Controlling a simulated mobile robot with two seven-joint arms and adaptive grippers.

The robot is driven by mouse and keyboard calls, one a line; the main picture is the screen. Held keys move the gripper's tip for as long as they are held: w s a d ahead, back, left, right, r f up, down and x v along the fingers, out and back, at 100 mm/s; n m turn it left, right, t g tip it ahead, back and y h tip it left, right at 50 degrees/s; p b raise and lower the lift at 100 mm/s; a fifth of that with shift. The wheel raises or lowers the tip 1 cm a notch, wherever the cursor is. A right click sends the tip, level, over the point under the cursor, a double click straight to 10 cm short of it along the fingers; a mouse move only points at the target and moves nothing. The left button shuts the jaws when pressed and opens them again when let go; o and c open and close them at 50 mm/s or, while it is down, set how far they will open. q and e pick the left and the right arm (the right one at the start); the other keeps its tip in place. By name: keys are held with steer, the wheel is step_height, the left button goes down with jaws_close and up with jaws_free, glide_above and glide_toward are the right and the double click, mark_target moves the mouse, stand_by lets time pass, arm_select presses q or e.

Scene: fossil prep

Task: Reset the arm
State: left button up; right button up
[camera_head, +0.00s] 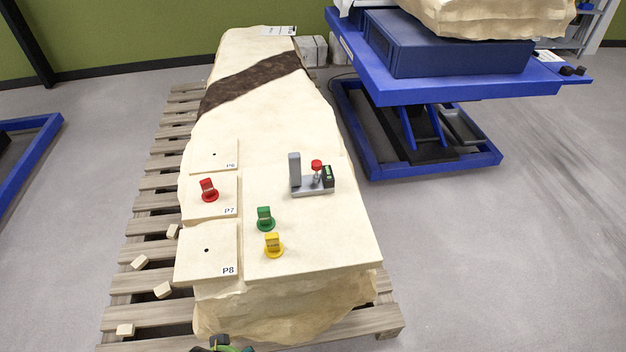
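Only the dark tip of what looks like my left gripper (222,345) shows at the bottom edge, left of the middle, in front of the pale stone block (290,170). A bit of green shows at it. Most of it is cut off by the frame, so I cannot tell whether it is open or shut. My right gripper is not in view. On the block's near top stand a red knobbed peg (209,190) on the P7 pad, a green one (265,219) and a yellow one (273,245).
A small grey fixture (312,188) with an upright post and a red knob stands on the block. Pads P6 (223,153) and P8 (215,262) are bare with a dark hole. The block rests on a wooden pallet (150,313). A blue lift table (450,92) stands back right.

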arm_select(q)
steer(key=s+a+f+g, duration=0.1)
steer(key=s+a+f, duration=0.2)
steer(key=s+f, duration=1.4)
step_height(320, 180, down, 5)
steer(key=shift+s+r+g+p, duration=0.15)
steer(key=shift+s+g+p, duration=0.15)
steer(key=shift+s+p, duration=0.15)
